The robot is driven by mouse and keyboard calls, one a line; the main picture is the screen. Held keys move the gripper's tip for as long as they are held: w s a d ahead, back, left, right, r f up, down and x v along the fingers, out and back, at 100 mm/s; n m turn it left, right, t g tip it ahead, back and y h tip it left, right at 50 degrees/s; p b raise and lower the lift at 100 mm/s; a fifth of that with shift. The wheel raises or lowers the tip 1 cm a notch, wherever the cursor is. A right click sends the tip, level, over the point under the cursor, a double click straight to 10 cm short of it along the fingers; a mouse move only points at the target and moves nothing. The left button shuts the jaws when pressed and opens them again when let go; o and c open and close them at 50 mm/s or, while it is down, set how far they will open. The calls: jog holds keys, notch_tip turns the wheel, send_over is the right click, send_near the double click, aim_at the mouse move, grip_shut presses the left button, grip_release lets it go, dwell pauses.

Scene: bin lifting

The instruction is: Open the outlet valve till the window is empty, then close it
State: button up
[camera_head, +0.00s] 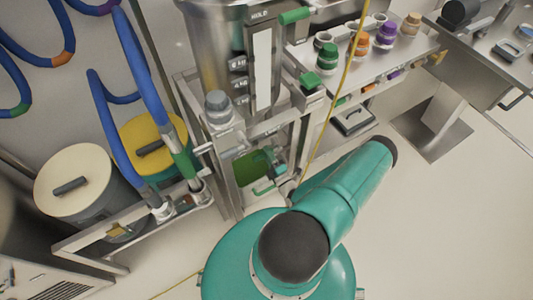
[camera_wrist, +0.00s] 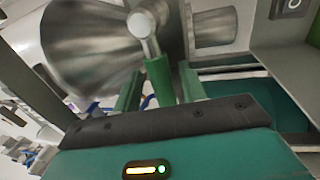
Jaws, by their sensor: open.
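In the wrist view, a steel valve stem with a round hub (camera_wrist: 143,24) carries a green handle sleeve (camera_wrist: 159,80), which points down toward me. My gripper (camera_wrist: 162,76) is open, with one teal finger on each side of the sleeve. I cannot tell whether either finger touches it. A steel cone (camera_wrist: 88,45) of the vessel is behind. In the head view, the steel vessel (camera_head: 208,42) stands beside a tall pale window strip (camera_head: 262,72) in a dark frame. I cannot read its fill level. My gripper's fingers are not clear there.
A steel frame surrounds the vessel's lower part. A bench (camera_head: 385,60) with coloured-capped containers is at the upper right. Two lidded drums (camera_head: 75,180) and blue hoses (camera_head: 130,50) are at left. A yellow cable (camera_head: 335,100) hangs near my arm.

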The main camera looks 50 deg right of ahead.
jog(key=v, duration=1.3)
jog(key=shift+s, duration=0.1)
